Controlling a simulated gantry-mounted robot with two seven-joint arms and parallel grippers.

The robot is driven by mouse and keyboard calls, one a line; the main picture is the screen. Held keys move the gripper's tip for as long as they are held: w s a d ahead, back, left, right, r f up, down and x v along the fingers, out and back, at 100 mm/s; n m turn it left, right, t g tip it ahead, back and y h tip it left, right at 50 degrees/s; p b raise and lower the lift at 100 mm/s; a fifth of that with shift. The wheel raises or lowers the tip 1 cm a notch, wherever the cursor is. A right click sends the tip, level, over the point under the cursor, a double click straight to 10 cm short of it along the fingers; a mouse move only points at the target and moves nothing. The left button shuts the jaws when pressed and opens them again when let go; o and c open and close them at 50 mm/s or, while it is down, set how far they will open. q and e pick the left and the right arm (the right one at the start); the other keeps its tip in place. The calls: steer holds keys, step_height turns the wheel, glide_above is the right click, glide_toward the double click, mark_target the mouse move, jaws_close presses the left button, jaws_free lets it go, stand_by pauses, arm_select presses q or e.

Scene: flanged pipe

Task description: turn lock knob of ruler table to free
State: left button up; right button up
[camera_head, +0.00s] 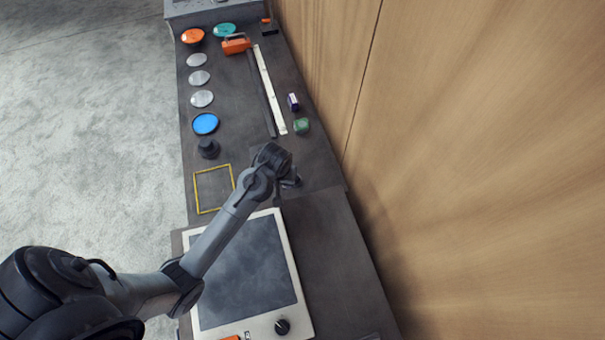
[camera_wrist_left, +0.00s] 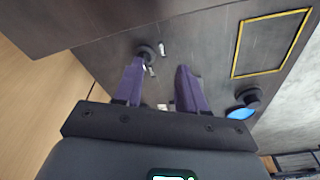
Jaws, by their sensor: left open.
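In the left wrist view, a small round dark knob (camera_wrist_left: 147,50) with light metal bits beside it is on the dark bench, close to the tip of one purple finger. I cannot tell whether they touch. This looks like the lock knob; in the head view my gripper and wrist mostly cover that place. My left gripper (camera_wrist_left: 160,64) is open, with nothing visible held, and it also shows in the head view (camera_head: 291,181) low over the bench. The long pale ruler (camera_head: 269,90) lies beside a dark rail beyond the gripper. My right gripper is not in view.
A yellow outlined square (camera_head: 214,189) and a black knob (camera_head: 208,147) are left of my gripper. A large framed panel (camera_head: 240,275) lies under my arm. A wooden wall (camera_head: 470,170) borders the bench's right side.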

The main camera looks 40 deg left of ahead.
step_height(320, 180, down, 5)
steer(key=b, duration=0.3)
steer(key=shift+b, duration=0.4)
arm_select(q)
steer(key=w+a+f+n+g+h, duration=0.1)
steer(key=w+a+f+n, duration=0.15)
steer(key=w, duration=0.25)
steer(key=w+a+f+n, duration=0.1)
steer(key=w+f+n, duration=0.15)
steer(key=w, duration=0.25)
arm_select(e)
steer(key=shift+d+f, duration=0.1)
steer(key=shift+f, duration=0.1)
arm_select(q)
steer(key=f, duration=0.4)
steer(key=f+b, duration=0.1)
steer(key=f, duration=0.4)
steer(key=shift+w+d+f, duration=0.15)
steer(key=shift+w+f, duration=0.05)
steer(key=shift+f, duration=0.1)
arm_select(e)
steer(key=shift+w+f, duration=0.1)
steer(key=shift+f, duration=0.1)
arm_select(q)
steer(key=shift+c, duration=0.4)
jaws_close()
